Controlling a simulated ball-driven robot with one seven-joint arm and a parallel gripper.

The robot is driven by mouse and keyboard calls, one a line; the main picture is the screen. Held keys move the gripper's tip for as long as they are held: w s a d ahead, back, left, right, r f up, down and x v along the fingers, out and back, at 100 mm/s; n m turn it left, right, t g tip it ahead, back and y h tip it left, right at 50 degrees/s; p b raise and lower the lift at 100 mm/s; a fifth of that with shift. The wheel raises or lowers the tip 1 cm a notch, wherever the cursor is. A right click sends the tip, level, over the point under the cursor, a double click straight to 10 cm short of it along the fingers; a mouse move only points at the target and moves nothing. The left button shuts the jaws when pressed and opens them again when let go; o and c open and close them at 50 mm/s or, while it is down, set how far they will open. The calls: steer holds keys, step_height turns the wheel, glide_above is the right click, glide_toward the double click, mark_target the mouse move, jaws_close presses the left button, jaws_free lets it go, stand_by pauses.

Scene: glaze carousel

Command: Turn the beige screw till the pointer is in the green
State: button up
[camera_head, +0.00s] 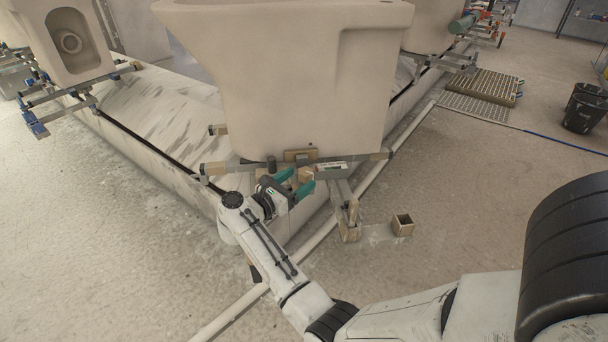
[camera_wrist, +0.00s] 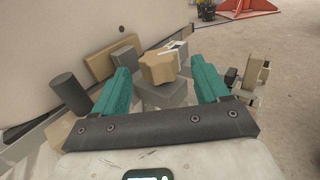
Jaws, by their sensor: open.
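The beige screw (camera_wrist: 158,67) has a faceted, block-like head and shows between the two teal fingers of my gripper (camera_wrist: 160,70) in the wrist view. Gaps show on both sides of it, and the fingers are open. In the head view my gripper (camera_head: 294,183) is at the front of the grey bracket, with the beige screw (camera_head: 305,174) partly behind the fingers. A pale scale strip (camera_head: 331,165) lies on top of the bracket, and it also shows behind the screw in the wrist view (camera_wrist: 174,46). The pointer and any green zone are too small to make out.
A large beige toilet body (camera_head: 300,80) stands right behind the bracket. A dark cylinder (camera_wrist: 70,93) stands left of my fingers. A pale pipe (camera_head: 405,133) runs along the carousel's edge.

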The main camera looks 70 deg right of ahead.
steer(key=v, duration=0.7)
steer(key=shift+p, duration=0.3)
